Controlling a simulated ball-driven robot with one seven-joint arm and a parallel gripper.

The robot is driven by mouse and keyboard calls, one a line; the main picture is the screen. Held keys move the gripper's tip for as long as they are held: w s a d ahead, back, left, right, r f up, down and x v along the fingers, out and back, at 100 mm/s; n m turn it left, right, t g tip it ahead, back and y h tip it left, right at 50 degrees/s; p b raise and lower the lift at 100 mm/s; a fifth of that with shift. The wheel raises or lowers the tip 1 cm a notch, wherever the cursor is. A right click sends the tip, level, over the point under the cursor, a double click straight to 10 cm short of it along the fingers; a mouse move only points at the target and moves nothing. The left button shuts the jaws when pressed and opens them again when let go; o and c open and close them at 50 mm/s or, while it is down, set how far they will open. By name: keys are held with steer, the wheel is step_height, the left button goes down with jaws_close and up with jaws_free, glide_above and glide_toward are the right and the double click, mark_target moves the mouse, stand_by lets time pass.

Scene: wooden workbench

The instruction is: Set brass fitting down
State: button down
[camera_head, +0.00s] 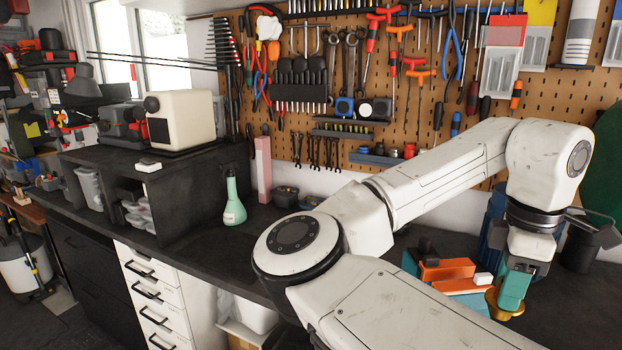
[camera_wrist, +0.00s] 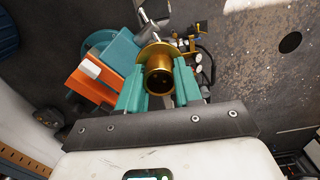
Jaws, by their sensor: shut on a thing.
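The brass fitting (camera_wrist: 159,80) is a gold-coloured round piece with a wide flange and an open bore. In the wrist view it sits between the two teal fingers of my gripper (camera_wrist: 159,88), which are shut on it. In the head view my gripper (camera_head: 512,292) is at the right, pointing down over the dark bench top, with the brass fitting (camera_head: 501,305) at its fingertips. Whether the fitting touches the bench or hangs just above it, I cannot tell.
Orange and teal blocks (camera_head: 447,270) with a small white piece (camera_head: 483,279) lie just left of my gripper. Small metal parts (camera_wrist: 197,55) lie beyond the fitting. A dark cup (camera_head: 580,247) stands behind at the right. A green bottle (camera_head: 233,203) stands further left.

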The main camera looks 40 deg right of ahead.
steer(key=w+a+f+m, duration=0.1)
steer(key=w+a+f, duration=0.5)
steer(key=a+f, duration=0.4)
steer(key=w+a+f+m, duration=0.1)
steer(key=w+a+f, duration=0.6)
steer(key=f, duration=0.8)
steer(key=w+a+f+m, duration=0.2)
steer(key=w+a+f, duration=0.4)
steer(key=a+f, duration=0.7)
steer(key=shift+w+f, duration=0.2)
steer(key=shift+f, duration=0.15)
